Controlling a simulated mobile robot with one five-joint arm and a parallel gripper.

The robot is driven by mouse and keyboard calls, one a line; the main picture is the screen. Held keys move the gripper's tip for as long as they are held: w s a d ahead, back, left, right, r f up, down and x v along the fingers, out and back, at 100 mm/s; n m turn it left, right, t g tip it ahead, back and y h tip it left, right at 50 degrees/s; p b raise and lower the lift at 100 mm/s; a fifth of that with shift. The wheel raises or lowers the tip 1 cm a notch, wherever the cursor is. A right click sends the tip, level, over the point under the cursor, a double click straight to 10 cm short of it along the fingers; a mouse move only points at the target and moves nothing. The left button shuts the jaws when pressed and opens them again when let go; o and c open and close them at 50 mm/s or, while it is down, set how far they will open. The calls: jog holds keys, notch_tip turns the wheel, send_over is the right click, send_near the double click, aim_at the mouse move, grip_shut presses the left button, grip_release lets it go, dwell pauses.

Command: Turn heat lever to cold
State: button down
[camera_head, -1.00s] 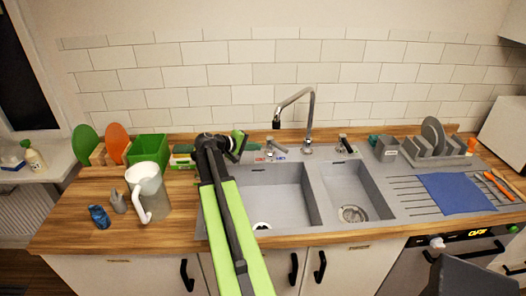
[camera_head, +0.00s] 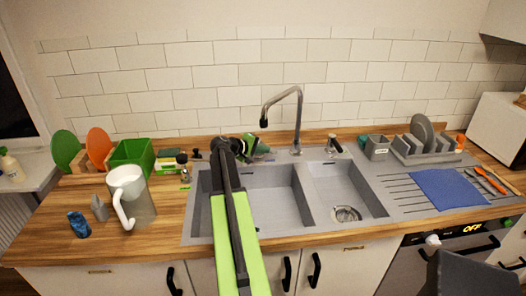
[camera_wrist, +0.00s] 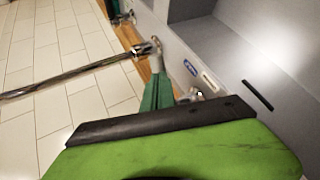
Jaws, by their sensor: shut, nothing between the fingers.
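My gripper (camera_head: 262,147) is at the back rim of the sink, left of the tap, and its fingers are shut and empty. In the wrist view its green finger (camera_wrist: 155,95) points toward the tap base. The heat lever is mostly hidden by my gripper in the head view. In the wrist view a small chrome piece (camera_wrist: 196,93), likely part of the lever, shows beside the finger, close to a blue label (camera_wrist: 190,67). I cannot tell whether the finger touches it or which way the lever is turned.
The tall chrome tap (camera_head: 299,118) stands just right of my gripper. Another black-topped knob (camera_head: 334,143) is to its right. A white jug (camera_head: 126,190) and a green bin (camera_head: 132,156) stand left. The sink basins (camera_head: 270,195) are empty.

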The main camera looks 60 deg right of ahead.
jog(key=shift+s+d, duration=0.45)
jog(key=shift+d, duration=0.1)
jog(key=p+v, duration=0.6)
jog(key=v, duration=0.8)
jog(key=shift+s+a, duration=0.35)
jog(key=shift+a, duration=0.1)
jog(key=shift+f, duration=0.1)
